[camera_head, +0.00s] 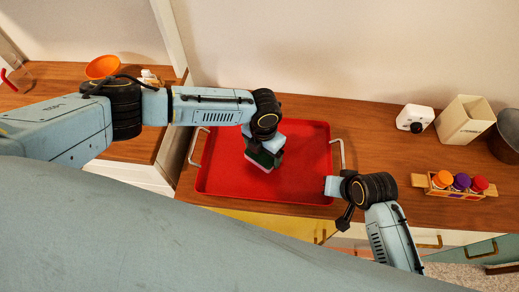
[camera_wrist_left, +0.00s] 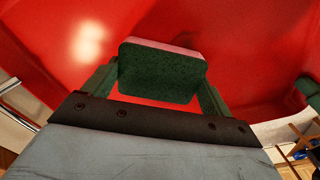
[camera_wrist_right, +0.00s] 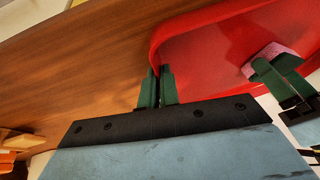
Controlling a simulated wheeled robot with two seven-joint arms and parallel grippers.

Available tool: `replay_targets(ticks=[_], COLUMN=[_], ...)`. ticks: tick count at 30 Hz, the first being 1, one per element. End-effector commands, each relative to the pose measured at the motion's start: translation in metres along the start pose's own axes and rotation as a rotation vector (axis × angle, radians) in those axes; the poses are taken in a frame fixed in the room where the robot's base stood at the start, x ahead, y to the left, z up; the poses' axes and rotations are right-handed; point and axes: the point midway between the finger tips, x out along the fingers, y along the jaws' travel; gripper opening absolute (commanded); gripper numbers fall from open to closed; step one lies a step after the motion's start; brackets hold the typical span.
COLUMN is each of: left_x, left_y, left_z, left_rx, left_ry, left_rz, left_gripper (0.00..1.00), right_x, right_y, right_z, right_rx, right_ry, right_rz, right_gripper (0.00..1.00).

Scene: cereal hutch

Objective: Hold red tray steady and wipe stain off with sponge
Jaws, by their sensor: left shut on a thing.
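The red tray (camera_head: 310,150) lies flat on the wooden counter, with a metal handle on each short side. My left gripper (camera_head: 266,150) is shut on a sponge (camera_wrist_left: 162,72), dark green with a pink layer, low over the middle of the tray. I cannot tell whether the sponge touches the tray floor. The sponge's pink edge also shows in the right wrist view (camera_wrist_right: 276,54). My right gripper (camera_wrist_right: 158,78) is at the tray's right side, its fingers nearly together around the rim or handle; which of these is unclear. No stain is visible; the left arm and sponge hide part of the tray.
To the right stand a small white device (camera_head: 415,118), a cream container (camera_head: 463,120), a dark pot (camera_head: 509,135) and a wooden rack (camera_head: 455,187) with colored-lid jars. An orange bowl (camera_head: 103,67) sits at the far left. The counter behind the tray is clear.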

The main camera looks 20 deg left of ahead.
Motion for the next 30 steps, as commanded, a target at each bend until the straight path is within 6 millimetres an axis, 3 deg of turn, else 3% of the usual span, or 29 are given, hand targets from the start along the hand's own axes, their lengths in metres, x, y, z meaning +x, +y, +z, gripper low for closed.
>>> replay_targets(ticks=[16,30], left_x=[0.001,-0.046], left_y=[-0.045,-0.045], left_z=[0.027,0.029], left_rx=[0.001,0.001], left_ry=[-0.001,-0.003], left_rz=[-0.004,-0.003], left_gripper=[0.67,0.67], right_x=[0.0,0.0], right_y=[-0.001,-0.001], right_z=[0.0,0.0], right_rx=[0.0,0.0], right_ry=[0.0,0.0], right_rz=[-0.001,-0.002], right_gripper=[0.0,0.0])
